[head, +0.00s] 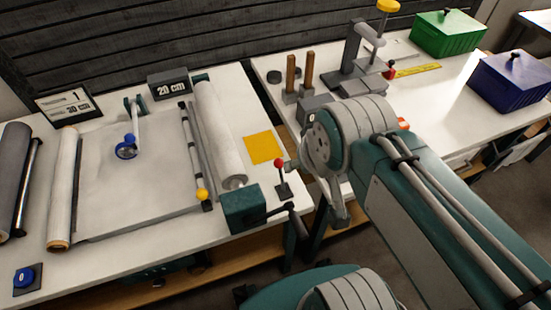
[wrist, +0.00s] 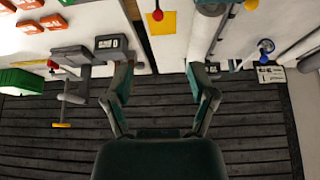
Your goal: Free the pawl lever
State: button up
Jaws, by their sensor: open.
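A small lever with a red ball knob (head: 281,178) stands on a dark base beside the teal crank box (head: 243,208), at the right front of the left bench; it looks like the pawl lever. The red knob also shows at the top of the wrist view (wrist: 157,14), beyond my fingertips. My gripper (wrist: 160,76) is open with nothing between its fingers, apart from the lever. In the head view my arm partly hides the gripper, just right of the lever.
A white roll (head: 220,135) and a yellow square (head: 263,148) lie left of the lever. A yellow-knobbed bar (head: 202,194) and a blue-knobbed lever (head: 126,152) are farther left. Posts and a clamp stand on the right bench, with green (head: 449,34) and blue (head: 512,80) boxes.

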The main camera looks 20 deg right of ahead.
jog(key=shift+w, duration=0.2)
jog(key=c, duration=0.5)
jog(key=shift+n+g, duration=0.3)
jog(key=shift+g, duration=0.5)
jog(key=w, duration=0.3)
jog(key=w+d, duration=0.1)
jog(key=w, duration=0.1)
jog(key=shift+f, duration=0.35)
grip_shut()
jog(key=w+f+n+g+y, duration=0.1)
jog(key=w+f+g, duration=0.3)
jog(key=w+f, duration=1)
jog(key=w, duration=0.2)
jog(key=shift+w+a+f+g, duration=0.15)
jog(key=shift+w+a+g, duration=0.15)
jog(key=shift+w, duration=0.1)
